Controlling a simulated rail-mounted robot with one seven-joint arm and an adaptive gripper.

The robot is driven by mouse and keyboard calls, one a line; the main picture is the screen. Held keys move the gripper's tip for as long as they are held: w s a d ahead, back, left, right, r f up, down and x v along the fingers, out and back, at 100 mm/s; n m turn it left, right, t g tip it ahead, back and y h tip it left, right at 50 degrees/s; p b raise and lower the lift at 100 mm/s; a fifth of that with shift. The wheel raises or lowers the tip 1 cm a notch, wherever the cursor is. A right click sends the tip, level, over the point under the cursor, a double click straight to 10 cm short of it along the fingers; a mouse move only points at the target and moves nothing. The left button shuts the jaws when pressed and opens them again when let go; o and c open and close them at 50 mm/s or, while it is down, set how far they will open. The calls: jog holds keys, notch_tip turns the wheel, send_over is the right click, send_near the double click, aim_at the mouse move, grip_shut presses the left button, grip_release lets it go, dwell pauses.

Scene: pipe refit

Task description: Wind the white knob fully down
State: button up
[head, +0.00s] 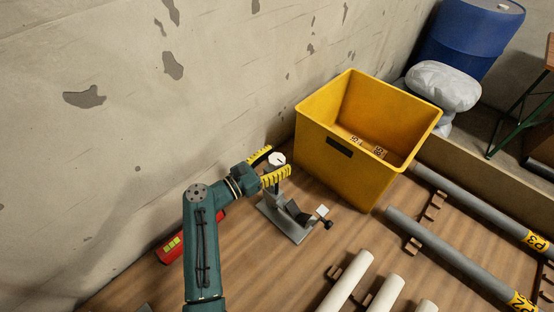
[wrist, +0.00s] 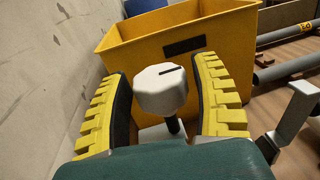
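The white knob (wrist: 160,89) is a faceted cap with a dark line on its top, on a dark stem. In the head view the knob (head: 277,159) sits at the top of a grey clamp-like stand (head: 286,218) on the wooden floor. My gripper (head: 272,167) has yellow ribbed fingers, one on each side of the knob. In the wrist view the gripper (wrist: 166,95) is open, with a gap visible between the knob and each finger. The lower stem and base are partly hidden by my gripper's green body.
A yellow bin (head: 318,150) stands right behind the stand, with labelled pieces inside. A red tool with green marks (head: 172,247) lies left of my arm. Grey pipes (head: 450,245) and white pipes (head: 345,282) lie to the right. The wall (head: 120,130) is close on the left.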

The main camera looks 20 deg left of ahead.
jog(key=c, duration=0.8)
jog(key=shift+r, duration=0.1)
jog(key=shift+c, duration=0.2)
jog(key=shift+r+n+t+y+p, duration=0.1)
jog(key=shift+n+t+y+p, duration=0.35)
jog(key=shift+y+p, duration=0.45)
